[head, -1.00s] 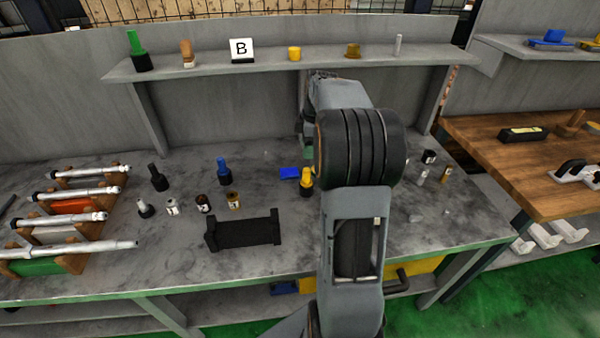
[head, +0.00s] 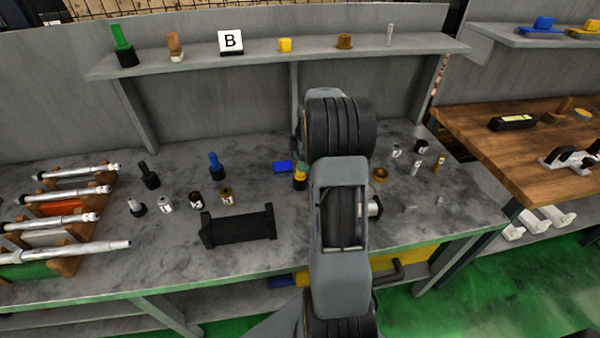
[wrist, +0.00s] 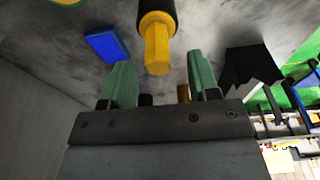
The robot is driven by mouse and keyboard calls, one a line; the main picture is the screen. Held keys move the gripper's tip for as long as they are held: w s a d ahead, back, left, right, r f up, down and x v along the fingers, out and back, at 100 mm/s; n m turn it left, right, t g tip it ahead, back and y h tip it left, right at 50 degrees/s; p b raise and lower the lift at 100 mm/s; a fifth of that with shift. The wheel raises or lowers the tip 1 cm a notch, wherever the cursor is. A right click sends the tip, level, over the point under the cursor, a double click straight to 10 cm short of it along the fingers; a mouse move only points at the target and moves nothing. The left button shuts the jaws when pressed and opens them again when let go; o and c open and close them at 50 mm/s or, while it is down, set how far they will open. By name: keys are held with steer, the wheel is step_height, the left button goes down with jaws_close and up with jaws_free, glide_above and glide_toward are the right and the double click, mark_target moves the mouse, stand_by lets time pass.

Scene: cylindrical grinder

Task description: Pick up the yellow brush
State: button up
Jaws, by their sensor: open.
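The yellow brush (head: 300,183) stands upright on the grey bench, with a yellow handle and a black lower part. My arm partly hides it in the head view. In the wrist view the brush (wrist: 156,48) shows its yellow six-sided handle end between the lines of the two green fingers, just beyond their tips. My gripper (wrist: 160,78) is open and empty, with one finger on each side of the handle. In the head view a bit of green finger shows at the top of the brush.
A blue block (head: 283,167) lies close beside the brush and also shows in the wrist view (wrist: 107,44). A black holder (head: 238,226), a blue-topped brush (head: 215,166) and several small bottles stand to the left. A brass ring-like part (head: 380,175) lies to the right.

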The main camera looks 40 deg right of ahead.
mark_target(300, 174)
steer(key=shift+w+a+f, duration=0.1)
steer(key=shift+a+f, duration=0.05)
steer(key=shift+f, duration=0.8)
steer(key=shift+w+a+f, duration=0.1)
steer(key=shift+f, duration=0.85)
steer(key=c, duration=1)
